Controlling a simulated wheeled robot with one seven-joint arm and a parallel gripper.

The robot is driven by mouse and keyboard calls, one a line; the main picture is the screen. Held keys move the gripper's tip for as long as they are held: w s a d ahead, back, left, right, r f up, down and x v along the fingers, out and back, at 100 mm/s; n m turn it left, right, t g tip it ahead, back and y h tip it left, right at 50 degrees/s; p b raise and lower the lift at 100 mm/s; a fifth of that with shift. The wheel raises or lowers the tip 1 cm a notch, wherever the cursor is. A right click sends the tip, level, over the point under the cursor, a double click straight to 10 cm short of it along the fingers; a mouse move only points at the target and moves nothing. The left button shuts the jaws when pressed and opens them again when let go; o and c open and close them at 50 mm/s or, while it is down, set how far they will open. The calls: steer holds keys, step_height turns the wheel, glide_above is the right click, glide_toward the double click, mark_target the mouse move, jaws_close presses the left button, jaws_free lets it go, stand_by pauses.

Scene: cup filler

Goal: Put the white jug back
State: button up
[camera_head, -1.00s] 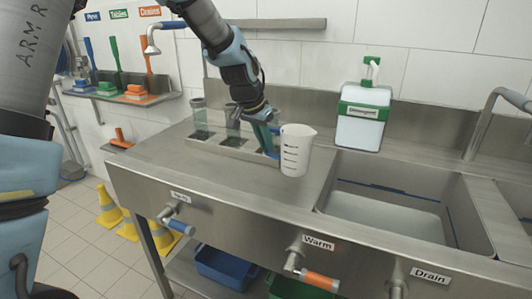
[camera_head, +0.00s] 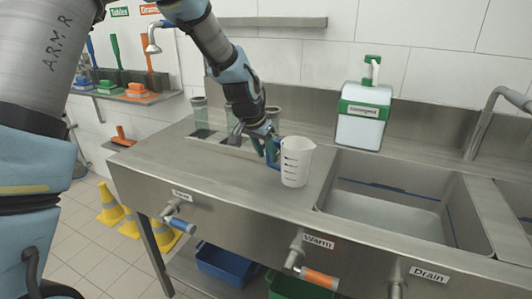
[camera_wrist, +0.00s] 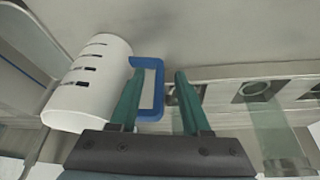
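The white jug (camera_head: 296,163) with black marks stands upright on the steel worktop, just left of the sink, in the head view. In the wrist view the jug (camera_wrist: 92,84) is at the left, with its blue handle (camera_wrist: 154,92) facing my gripper. My gripper (camera_wrist: 157,76) is open, its two green fingers apart. The handle's outer bar lies between the fingers, and the left finger overlaps the handle's opening. In the head view my gripper (camera_head: 271,153) is left of the jug, partly hiding the handle.
A rack with clear cylinders (camera_head: 200,116) stands behind my gripper at the back of the worktop. A white and green soap dispenser (camera_head: 362,118) stands behind the sink (camera_head: 390,205). The worktop front (camera_head: 215,172) is clear. A tap (camera_head: 152,38) and shelf (camera_head: 145,98) are at the left.

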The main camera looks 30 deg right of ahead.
steer(key=shift+r, duration=0.35)
steer(key=b+v, duration=0.2)
steer(key=v, duration=1)
steer(key=w+a+f+n+y, duration=0.1)
steer(key=a+f+n, duration=0.2)
steer(key=a, duration=0.7)
steer(key=w+a+f+n+y, duration=0.1)
steer(key=a+f+n, duration=0.15)
steer(key=a, duration=0.75)
steer(key=w+a+f+n+y, duration=0.15)
steer(key=a+n, duration=0.25)
steer(key=a, duration=0.7)
steer(key=s+a+f+n, duration=0.3)
steer(key=s+a, duration=0.3)
steer(key=a, duration=0.3)
steer(key=shift+s+f+n+y, duration=0.25)
steer(key=shift+n+y, duration=0.1)
